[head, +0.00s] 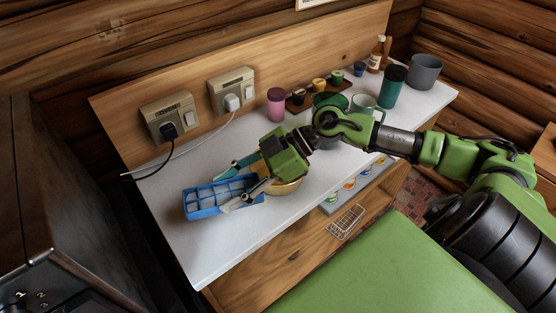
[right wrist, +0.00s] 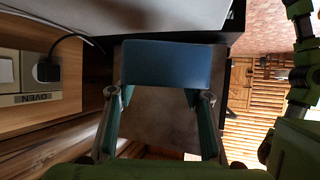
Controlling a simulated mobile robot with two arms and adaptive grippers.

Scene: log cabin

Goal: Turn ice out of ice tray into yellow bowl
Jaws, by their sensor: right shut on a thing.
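The blue ice tray (head: 206,212) is at the left end of the white counter in the head view, with pale ice in its cells and its open side up. In the right wrist view the tray (right wrist: 165,65) shows as a plain blue face. My right gripper (head: 226,190) is shut on the tray, one finger along each side. I cannot tell whether the tray touches the counter. The yellow bowl (head: 285,189) stands on the counter just right of the tray, partly hidden by my right gripper. My left gripper is not in view.
A pink cup (head: 276,104), a teal tumbler (head: 392,87), a grey pot (head: 425,71) and small jars stand along the back. Two wall outlets (head: 168,116) with cables are behind the tray. The counter's front left is clear.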

